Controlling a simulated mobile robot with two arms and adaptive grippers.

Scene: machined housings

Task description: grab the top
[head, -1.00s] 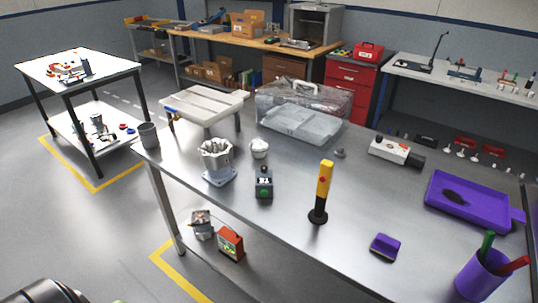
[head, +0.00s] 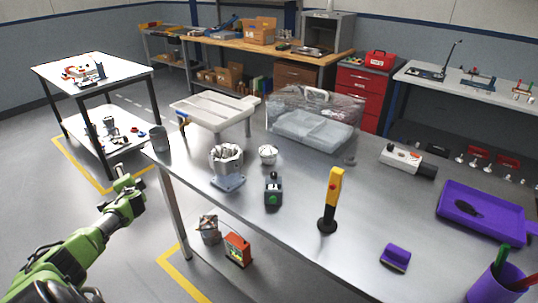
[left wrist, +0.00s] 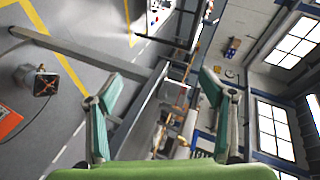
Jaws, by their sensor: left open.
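A grey-white machined housing (head: 226,158) stands upright on a flat flange base (head: 228,183) on the metal table. A small rounded whitish part (head: 268,154) sits apart, just right of it; I cannot tell which one the top is. My left gripper (head: 124,180) is beyond the table's left edge, left of the housing and touching nothing. In the left wrist view my left gripper (left wrist: 162,88) has its two green-sided fingers spread wide, with nothing between them. My right gripper is not in view.
A grey cup (head: 159,139) stands at the table's left corner. A green-buttoned box (head: 273,190), a yellow-black upright handle (head: 332,199) and a clear case (head: 313,125) stand on the table. Below are an orange-red box (head: 238,250) and a grey part (head: 208,229).

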